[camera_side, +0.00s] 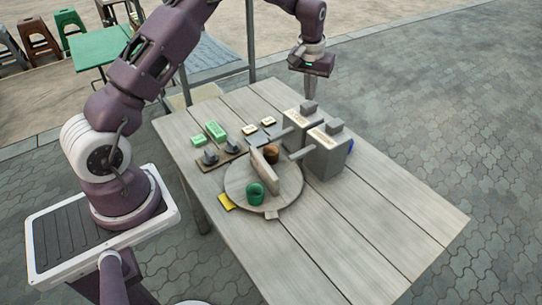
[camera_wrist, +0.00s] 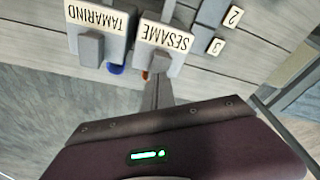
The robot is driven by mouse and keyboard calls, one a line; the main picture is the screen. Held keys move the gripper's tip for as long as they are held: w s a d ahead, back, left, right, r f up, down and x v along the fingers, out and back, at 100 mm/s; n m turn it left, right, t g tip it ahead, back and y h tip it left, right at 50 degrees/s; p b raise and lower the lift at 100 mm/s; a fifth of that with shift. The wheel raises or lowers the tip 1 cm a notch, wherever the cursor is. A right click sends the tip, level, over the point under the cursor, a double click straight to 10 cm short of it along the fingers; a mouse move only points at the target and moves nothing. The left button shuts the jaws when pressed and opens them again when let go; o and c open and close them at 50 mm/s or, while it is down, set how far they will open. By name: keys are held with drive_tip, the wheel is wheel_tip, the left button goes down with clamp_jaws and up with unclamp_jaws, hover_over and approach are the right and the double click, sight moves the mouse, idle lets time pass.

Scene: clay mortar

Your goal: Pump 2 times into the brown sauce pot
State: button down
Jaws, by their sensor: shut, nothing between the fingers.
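The brown sauce pot (camera_side: 271,154) stands on the round board (camera_side: 237,187), behind an upright divider (camera_side: 262,172). A green pot (camera_side: 255,193) stands on the near side. Two grey dispensers with spouts and raised pump heads stand to the right. The wrist view labels them SESAME (camera_wrist: 166,37) and TAMARIND (camera_wrist: 99,19). In the side view, the sesame dispenser (camera_side: 293,117) is farther and the tamarind dispenser (camera_side: 326,155) nearer. My gripper (camera_side: 311,98) is shut and empty, pointing down above the sesame pump head (camera_side: 309,107). I cannot tell whether it touches it.
Number tiles 2 (camera_wrist: 234,16) and 3 (camera_wrist: 216,46) lie near the dispensers. Green blocks (camera_side: 215,131) and dark knobs (camera_side: 210,157) sit at the table's left. A yellow piece (camera_side: 226,202) lies by the board. The table's near right (camera_side: 390,220) is clear.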

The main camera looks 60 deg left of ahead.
drive_tip(key=shift+f, duration=0.15)
drive_tip(key=shift+f, duration=1.25)
drive_tip(key=shift+r, duration=0.1)
idle(0.3)
drive_tip(key=shift+r, duration=1.35)
drive_tip(key=shift+r, duration=2.5)
